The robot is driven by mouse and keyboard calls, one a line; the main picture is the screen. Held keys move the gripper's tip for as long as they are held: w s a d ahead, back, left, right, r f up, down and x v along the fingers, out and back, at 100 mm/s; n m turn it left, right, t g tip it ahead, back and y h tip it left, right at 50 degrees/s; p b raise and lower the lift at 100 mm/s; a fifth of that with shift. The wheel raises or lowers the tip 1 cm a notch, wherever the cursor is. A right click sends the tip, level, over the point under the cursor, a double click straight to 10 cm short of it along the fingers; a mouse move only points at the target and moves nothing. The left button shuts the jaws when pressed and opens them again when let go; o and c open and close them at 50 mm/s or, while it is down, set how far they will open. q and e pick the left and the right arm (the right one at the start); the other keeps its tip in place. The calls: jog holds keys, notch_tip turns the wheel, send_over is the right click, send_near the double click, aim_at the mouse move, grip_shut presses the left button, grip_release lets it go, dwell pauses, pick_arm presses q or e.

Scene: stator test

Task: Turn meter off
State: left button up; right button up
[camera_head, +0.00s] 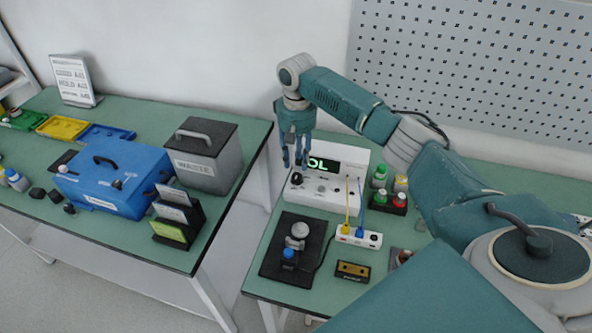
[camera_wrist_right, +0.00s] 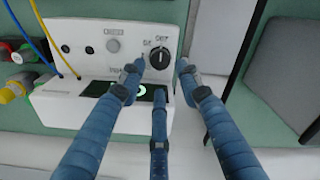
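The white meter (camera_head: 328,198) stands on the right-hand green table, and its lit display (camera_head: 322,165) reads "OL" in green. In the right wrist view the meter's front panel (camera_wrist_right: 85,32) shows a black round knob (camera_wrist_right: 159,58) with small lettering around it, too small to read surely. My right gripper (camera_head: 295,163) hangs down at the meter's left end, above the knob. In the right wrist view its three fingers (camera_wrist_right: 160,75) are spread around the knob with nothing held; contact cannot be told. My left gripper is in neither view.
Yellow and blue leads run from the meter to a white socket strip (camera_head: 358,237). A black mat (camera_head: 277,262) with a small device lies in front. Red- and green-capped bottles (camera_head: 380,175) stand right. The left table holds a blue toolbox (camera_head: 115,178) and grey waste bin (camera_head: 203,170).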

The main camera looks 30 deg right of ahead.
aim_at(297, 175)
notch_tip(297, 175, down, 6)
jog(key=shift+f+p, duration=0.1)
jog(key=shift+p, duration=0.3)
grip_shut()
